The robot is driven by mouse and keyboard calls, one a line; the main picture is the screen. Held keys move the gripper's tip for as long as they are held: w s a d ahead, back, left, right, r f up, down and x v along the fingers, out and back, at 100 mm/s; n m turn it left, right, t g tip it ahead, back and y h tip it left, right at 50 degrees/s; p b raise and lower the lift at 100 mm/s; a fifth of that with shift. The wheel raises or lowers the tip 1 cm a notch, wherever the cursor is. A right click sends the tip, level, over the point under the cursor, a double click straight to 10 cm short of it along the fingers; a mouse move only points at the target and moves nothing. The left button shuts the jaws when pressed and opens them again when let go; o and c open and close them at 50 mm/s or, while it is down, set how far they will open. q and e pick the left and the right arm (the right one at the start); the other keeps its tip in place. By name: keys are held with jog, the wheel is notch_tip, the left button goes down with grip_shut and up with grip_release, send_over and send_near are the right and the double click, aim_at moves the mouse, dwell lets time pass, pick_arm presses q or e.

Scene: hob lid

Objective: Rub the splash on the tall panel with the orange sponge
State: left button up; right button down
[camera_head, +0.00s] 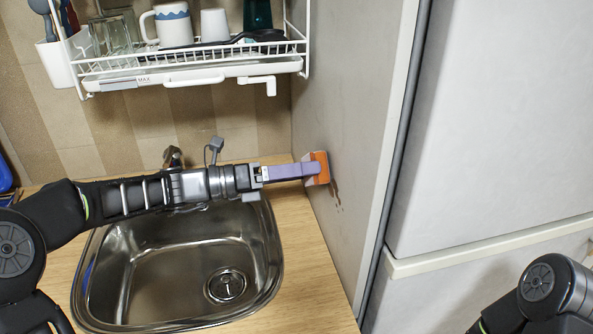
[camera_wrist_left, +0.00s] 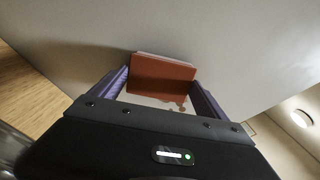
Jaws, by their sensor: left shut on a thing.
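The orange sponge (camera_head: 321,168), with a paler layer, is held at the tall grey panel (camera_head: 350,90) right of the sink. It also shows in the left wrist view (camera_wrist_left: 161,75), between the purple fingers. My left gripper (camera_head: 312,169) is shut on it, its arm reaching across the sink from the left. My right gripper is out of view.
A steel sink (camera_head: 150,285) with a tap (camera_head: 173,157) lies under my left arm. A white dish rack (camera_head: 200,72) with mugs and glasses hangs above. A white fridge (camera_head: 490,120) stands right of the panel. The wooden worktop (camera_head: 310,275) beside the sink is clear.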

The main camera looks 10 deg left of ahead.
aim_at(312, 182)
pick_arm(q)
jog(key=shift+w+d, duration=0.1)
jog(key=shift+d, duration=0.1)
jog(key=shift+s+d+r+p, duration=0.1)
jog(key=shift+s+d+p, duration=0.1)
jog(key=shift+s, duration=0.4)
jog(key=shift+s+d+r+p, duration=0.1)
jog(key=shift+s+d+p, duration=0.1)
jog(key=shift+s, duration=0.4)
jog(key=shift+s+d+f, duration=0.15)
jog(key=shift+s+d, duration=0.1)
jog(key=shift+s, duration=0.35)
jog(key=shift+s+d+p, duration=0.3)
jog(key=shift+s+d, duration=0.05)
jog(key=shift+s, duration=0.3)
jog(key=shift+s+d+p, duration=0.3)
jog(key=shift+s, duration=0.3)
jog(key=shift+s+d, duration=0.2)
jog(key=shift+s, duration=0.25)
jog(key=shift+s, duration=0.1)
